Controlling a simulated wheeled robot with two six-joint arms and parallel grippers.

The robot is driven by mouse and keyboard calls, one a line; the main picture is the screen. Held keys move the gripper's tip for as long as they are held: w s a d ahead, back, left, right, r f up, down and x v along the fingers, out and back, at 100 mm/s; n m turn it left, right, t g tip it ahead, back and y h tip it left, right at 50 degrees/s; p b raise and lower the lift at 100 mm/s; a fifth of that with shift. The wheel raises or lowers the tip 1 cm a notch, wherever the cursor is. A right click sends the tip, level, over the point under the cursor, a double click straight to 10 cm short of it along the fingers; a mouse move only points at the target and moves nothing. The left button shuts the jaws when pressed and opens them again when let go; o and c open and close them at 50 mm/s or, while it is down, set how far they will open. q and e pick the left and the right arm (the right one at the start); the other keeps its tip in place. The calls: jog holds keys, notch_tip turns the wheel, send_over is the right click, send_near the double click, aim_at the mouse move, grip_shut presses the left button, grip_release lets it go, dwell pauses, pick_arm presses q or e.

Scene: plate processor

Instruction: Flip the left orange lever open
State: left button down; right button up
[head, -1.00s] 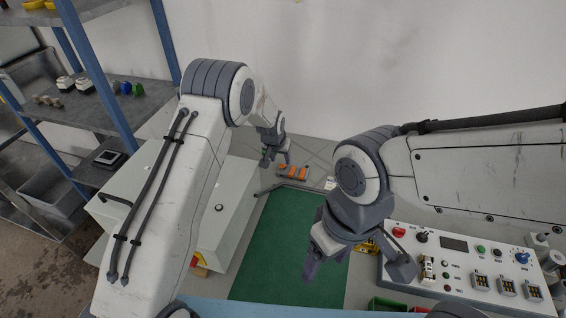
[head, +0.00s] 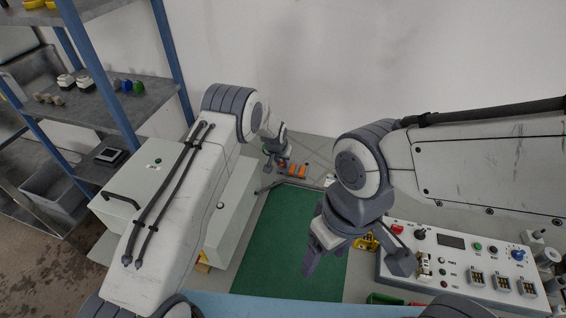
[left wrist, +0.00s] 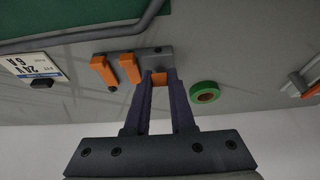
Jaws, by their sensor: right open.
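A row of orange levers is on the grey surface behind the green mat. In the head view, an orange lever (head: 303,170) shows right of my left gripper (head: 275,163), which partly covers the row. In the left wrist view, two orange levers (left wrist: 103,72) (left wrist: 130,68) are left of my left gripper (left wrist: 161,76). Another orange lever (left wrist: 160,79), the left one as seen from the head, shows between its fingertips on a grey block (left wrist: 156,53). The fingers are close on either side; contact is unclear. My right gripper (head: 325,262) is open and empty above the mat's right side.
A green ring (left wrist: 205,92) lies beside the left gripper in the wrist view. A grey bar runs along the far edge of the green mat (head: 280,235). A white cabinet (head: 232,205) stands left, and a control panel (head: 455,262) right. The mat is mostly clear.

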aim_at(281, 164)
pick_arm(q)
jog(key=shift+w+f+b, duration=0.1)
jog(key=shift+b, duration=0.25)
jog(key=g+b, duration=0.2)
jog(key=b, duration=0.1)
jog(key=shift+w+d+b, duration=0.1)
jog(key=shift+w+b, duration=0.2)
jog(key=shift+w, duration=0.1)
jog(key=shift+r+g+b, duration=0.3)
jog(key=shift+r+b, duration=0.1)
jog(key=shift+b, duration=0.1)
jog(key=c, duration=0.8)
grip_release()
jog(key=shift+o, duration=0.2)
jog(key=shift+r, duration=0.15)
notch_tip(281, 164, up, 10)
jog(key=s+b, duration=0.1)
jog(key=b, duration=0.1)
jog(key=shift+s, duration=0.25)
